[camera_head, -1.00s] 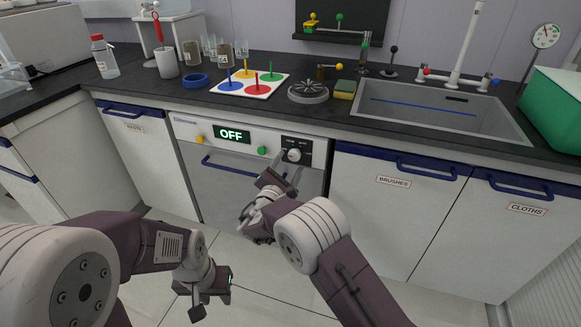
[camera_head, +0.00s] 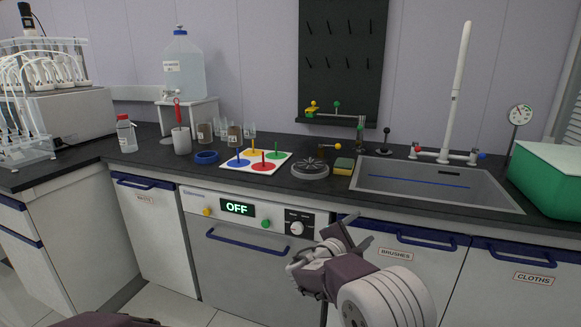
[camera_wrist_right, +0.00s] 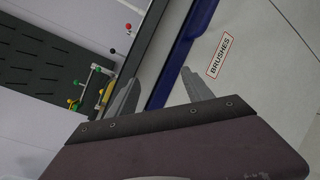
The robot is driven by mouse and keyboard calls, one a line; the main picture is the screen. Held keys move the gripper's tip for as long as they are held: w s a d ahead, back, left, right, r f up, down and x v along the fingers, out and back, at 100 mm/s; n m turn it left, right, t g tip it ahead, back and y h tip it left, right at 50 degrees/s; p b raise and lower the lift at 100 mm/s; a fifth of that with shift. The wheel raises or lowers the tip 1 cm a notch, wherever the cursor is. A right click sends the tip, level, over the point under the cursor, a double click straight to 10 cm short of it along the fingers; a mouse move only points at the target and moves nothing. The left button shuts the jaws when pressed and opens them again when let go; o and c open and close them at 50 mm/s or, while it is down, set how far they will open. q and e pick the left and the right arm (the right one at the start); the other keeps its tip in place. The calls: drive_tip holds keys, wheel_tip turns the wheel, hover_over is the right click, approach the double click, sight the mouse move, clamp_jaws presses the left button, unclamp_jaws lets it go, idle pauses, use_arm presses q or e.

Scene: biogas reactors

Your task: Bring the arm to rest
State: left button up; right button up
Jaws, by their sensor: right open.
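My right gripper (camera_head: 358,231) is in the head view, in front of the counter, beside the upper left of the BRUSHES cupboard door (camera_head: 402,268). Its jaws are open with nothing between them. In the right wrist view the two fingers of the right gripper (camera_wrist_right: 160,84) stand apart, with the blue edge of the cupboard front behind them and the BRUSHES label (camera_wrist_right: 219,57) to their right. My left gripper is not in view; only a dark piece of my arm shows at the bottom left of the head view.
The washer (camera_head: 245,262) reads OFF, its door shut. The counter above holds a board with coloured discs (camera_head: 240,168), a blue ring (camera_head: 206,157), a grey round rack (camera_head: 310,169), a sponge (camera_head: 344,166) and a sink (camera_head: 440,190). A green bin (camera_head: 555,180) stands far right.

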drive_tip(key=s+d+f+m+g+y, duration=0.1)
drive_tip(key=s+d+f+m+g, duration=0.4)
drive_tip(key=s, duration=0.4)
drive_tip(key=s+d+f+m+g+y, duration=0.1)
drive_tip(key=s+d+f+m+g, duration=0.25)
drive_tip(key=s+d, duration=0.5)
drive_tip(key=s+a+f+m+g+y, duration=0.2)
drive_tip(key=s+a+f+m+y, duration=0.25)
drive_tip(key=s+a+f, duration=0.35)
drive_tip(key=s+a+f+m+g+y, duration=0.2)
drive_tip(key=s+a+f+m+y, duration=0.3)
drive_tip(key=s, duration=0.4)
wheel_tip(320, 180, up, 35)
drive_tip(key=w+a+p, duration=0.1)
drive_tip(key=p, duration=3.3)
drive_tip(key=shift+w+a+t, duration=0.2)
drive_tip(key=shift+a+t, duration=0.2)
drive_tip(key=shift+t, duration=0.05)
drive_tip(key=shift+r, duration=0.1)
